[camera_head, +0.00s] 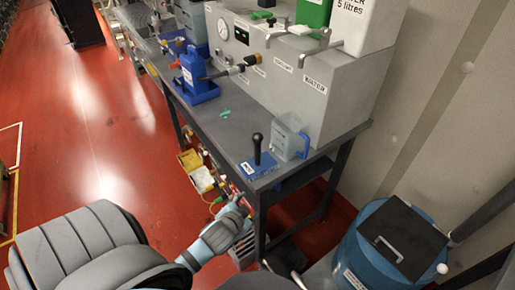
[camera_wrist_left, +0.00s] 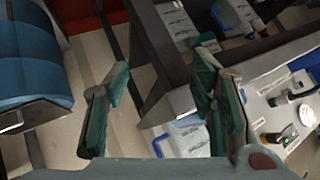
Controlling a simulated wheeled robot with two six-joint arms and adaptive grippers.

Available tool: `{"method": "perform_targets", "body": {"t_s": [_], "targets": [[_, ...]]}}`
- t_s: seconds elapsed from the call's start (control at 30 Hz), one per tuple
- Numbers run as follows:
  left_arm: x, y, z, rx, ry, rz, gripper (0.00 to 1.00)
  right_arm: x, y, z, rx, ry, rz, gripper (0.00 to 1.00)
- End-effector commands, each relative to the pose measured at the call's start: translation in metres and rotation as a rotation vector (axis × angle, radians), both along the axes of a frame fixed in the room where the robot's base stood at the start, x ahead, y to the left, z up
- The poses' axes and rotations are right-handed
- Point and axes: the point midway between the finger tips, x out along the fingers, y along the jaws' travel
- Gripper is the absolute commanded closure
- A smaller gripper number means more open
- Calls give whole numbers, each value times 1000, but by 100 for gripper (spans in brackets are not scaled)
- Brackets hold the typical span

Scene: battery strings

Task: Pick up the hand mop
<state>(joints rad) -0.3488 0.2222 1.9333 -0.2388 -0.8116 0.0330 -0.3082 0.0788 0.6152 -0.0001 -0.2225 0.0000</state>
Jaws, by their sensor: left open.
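No object can be told for certain as the hand mop. An upright black handle (camera_head: 257,149) stands on a labelled blue base (camera_head: 257,167) at the near corner of the bench; I cannot tell whether it is the mop. My left gripper (camera_head: 241,206) is low beside the bench's near corner, below and left of that handle. In the left wrist view its two green-padded fingers (camera_wrist_left: 160,105) are apart, with nothing held between them. My right gripper does not show.
A blue drum (camera_head: 352,252) stands at lower right. Red floor (camera_head: 95,130) is clear at left.

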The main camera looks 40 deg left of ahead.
Motion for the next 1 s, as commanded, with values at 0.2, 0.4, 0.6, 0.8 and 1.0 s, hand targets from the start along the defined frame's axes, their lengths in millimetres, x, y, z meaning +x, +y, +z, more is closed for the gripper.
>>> {"method": "perform_targets", "body": {"t_s": [0.2, 0.4, 0.6, 0.8, 1.0], "targets": [[35, 1, 147, 132, -314, -31, 49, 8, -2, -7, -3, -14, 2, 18], [98, -15, 298, 500, -820, -267, 49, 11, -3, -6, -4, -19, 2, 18], [108, -103, 407, 1074, -1255, -797, 49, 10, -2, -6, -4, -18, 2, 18], [116, -105, 337, 1753, -902, -1830, 49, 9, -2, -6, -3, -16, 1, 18], [87, 52, 303, 1642, -12, -2354, 49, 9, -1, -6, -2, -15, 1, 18]]}}
